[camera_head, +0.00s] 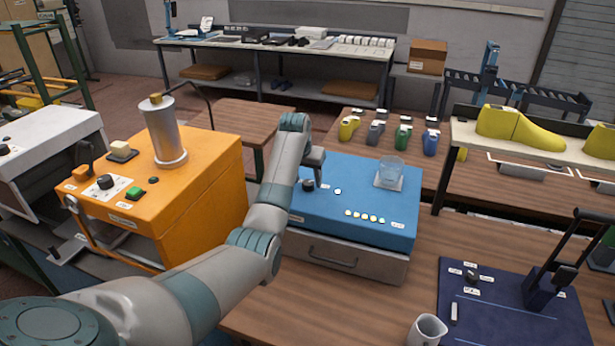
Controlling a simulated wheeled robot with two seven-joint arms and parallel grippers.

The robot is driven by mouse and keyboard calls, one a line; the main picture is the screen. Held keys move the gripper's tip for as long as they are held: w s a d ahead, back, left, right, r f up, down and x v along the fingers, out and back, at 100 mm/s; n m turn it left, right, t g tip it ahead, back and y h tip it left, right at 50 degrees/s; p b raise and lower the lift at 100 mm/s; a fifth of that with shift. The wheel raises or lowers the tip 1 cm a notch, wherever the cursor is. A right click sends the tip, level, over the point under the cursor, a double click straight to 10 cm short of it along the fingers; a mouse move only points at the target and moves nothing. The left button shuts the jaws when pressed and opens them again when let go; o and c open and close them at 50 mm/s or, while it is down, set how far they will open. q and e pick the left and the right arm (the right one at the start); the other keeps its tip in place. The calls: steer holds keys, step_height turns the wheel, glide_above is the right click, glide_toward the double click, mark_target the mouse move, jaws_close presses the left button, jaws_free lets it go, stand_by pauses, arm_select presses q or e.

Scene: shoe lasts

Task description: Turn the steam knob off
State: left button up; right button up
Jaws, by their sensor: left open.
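My left arm reaches across the middle, and my left gripper (313,174) is open at the left part of the blue box (345,217). A small black knob (308,185) on the box top is right below the gripper's tips; I cannot tell whether they touch it. Another black knob (105,181) is on the white panel of the orange machine (205,165), and a small dark knob (472,276) is on the navy board (500,318). The labels are too small to read, so I cannot tell which knob is marked steam. My right gripper is out of view.
A glass (391,170) stands on the box's right side, behind a row of several small lit dots. A metal cylinder (163,132) stands on the orange machine. A white mug (428,330) is at the front. Yellow shoe lasts (520,127) lie on a shelf at right.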

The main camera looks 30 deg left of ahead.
arm_select(q)
steer(key=shift+w+f, duration=0.2)
steer(key=shift+f, duration=0.3)
steer(key=shift+c, duration=0.6)
steer(key=c, duration=0.9)
